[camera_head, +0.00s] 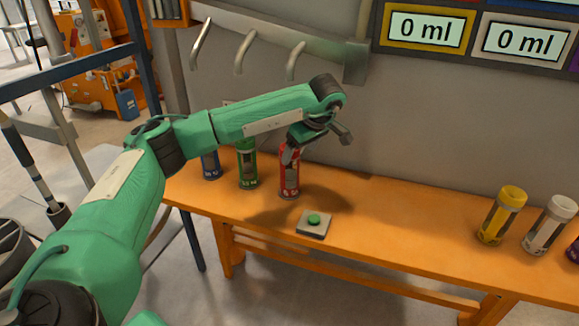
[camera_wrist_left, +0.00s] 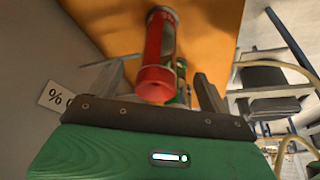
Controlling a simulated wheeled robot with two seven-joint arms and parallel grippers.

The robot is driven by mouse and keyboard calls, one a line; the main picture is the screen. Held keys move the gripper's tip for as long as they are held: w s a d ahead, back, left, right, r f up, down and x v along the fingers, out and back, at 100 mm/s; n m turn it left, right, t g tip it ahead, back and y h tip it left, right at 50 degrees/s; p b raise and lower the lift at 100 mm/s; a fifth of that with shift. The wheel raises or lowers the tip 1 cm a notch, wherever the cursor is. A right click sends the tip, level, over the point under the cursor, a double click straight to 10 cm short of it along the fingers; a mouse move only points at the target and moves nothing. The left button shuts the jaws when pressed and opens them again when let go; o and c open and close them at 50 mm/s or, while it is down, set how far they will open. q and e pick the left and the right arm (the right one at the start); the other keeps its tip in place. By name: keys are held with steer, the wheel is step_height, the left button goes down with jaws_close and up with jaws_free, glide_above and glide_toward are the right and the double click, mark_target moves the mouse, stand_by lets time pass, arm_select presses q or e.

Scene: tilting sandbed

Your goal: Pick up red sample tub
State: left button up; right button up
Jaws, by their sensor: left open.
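The red sample tub (camera_head: 290,177) stands upright on the orange bench, right of the green tub (camera_head: 247,168). My left gripper (camera_head: 318,138) is at the upper part of the red tub, and its parts hide the tub's top in the head view. In the left wrist view the red tub (camera_wrist_left: 156,58) lies between the two spread fingers of my left gripper (camera_wrist_left: 158,85). The gripper is open, with a gap at each side of the tub. Part of a green tub (camera_wrist_left: 182,80) shows behind the red one. My right gripper is in neither view.
A blue tub (camera_head: 210,165) stands left of the green one. A green button on a grey plate (camera_head: 314,223) lies in front of the red tub. Yellow (camera_head: 502,214) and white (camera_head: 550,224) tubs stand at the right. The bench middle is clear. Hooks (camera_head: 245,52) hang on the wall above.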

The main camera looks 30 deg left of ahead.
mark_target(290, 170)
arm_select(q)
steer(key=a, duration=0.3)
steer(key=shift+w+p, duration=0.3)
steer(key=shift+w, duration=0.1)
steer(key=p+x, duration=0.1)
steer(key=x, duration=0.4)
steer(key=shift+a, duration=0.1)
steer(key=c, duration=1.3)
steer(key=shift+o, duration=0.2)
